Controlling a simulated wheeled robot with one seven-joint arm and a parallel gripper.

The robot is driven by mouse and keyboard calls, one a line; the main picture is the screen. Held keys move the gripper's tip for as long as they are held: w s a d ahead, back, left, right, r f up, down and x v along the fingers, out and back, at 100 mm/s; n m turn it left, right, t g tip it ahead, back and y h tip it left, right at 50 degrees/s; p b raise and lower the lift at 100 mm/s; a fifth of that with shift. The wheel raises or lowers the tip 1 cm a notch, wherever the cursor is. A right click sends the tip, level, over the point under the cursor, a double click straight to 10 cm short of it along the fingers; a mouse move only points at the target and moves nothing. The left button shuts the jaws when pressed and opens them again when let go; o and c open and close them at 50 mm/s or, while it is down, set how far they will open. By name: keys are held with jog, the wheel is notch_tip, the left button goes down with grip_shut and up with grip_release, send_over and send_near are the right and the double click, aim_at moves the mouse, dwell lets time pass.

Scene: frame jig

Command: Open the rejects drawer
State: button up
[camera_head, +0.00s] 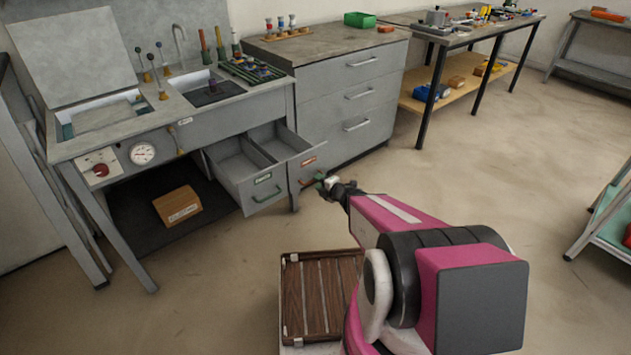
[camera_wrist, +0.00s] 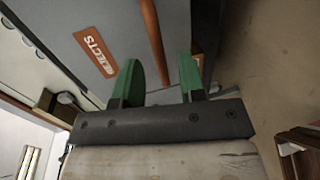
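The rejects drawer (camera_head: 308,160), grey with a red label, is at the right end of the bench. Its inside shows from above, so it stands at least partly out. In the wrist view its front (camera_wrist: 115,22) bears a red label (camera_wrist: 94,50) ending in "JECTS". A red-brown bar handle (camera_wrist: 154,45) runs between my gripper's green fingers. My gripper (camera_wrist: 160,80) is open, with a gap on both sides of the bar. In the head view, my gripper (camera_head: 325,183) is at that drawer's front and partly hides the handle.
A drawer with a green label and handle (camera_head: 262,188) stands open just left. A grey cabinet (camera_head: 350,97) with several drawers is behind. A labelled box (camera_head: 178,206) sits under the bench. A slatted wooden tray (camera_head: 318,290) is low beside my arm.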

jog(key=v, duration=0.7)
jog(key=shift+s, duration=0.15)
jog(key=shift+d, duration=0.1)
jog(key=w+d+r+m+g+h, duration=0.1)
jog(key=w+d+m+g+h, duration=0.25)
jog(key=d+m+h, duration=0.95)
jog(key=s+a+r+m+g+y, duration=0.2)
jog(key=s+a+m+g+y, duration=0.2)
jog(key=s+a+m+g, duration=0.4)
jog(key=m+g, duration=0.1)
jog(key=m, duration=0.2)
jog(key=shift+s+a+r+m, duration=0.25)
jog(key=shift+s+r+m, duration=0.1)
jog(key=shift+r+m, duration=0.05)
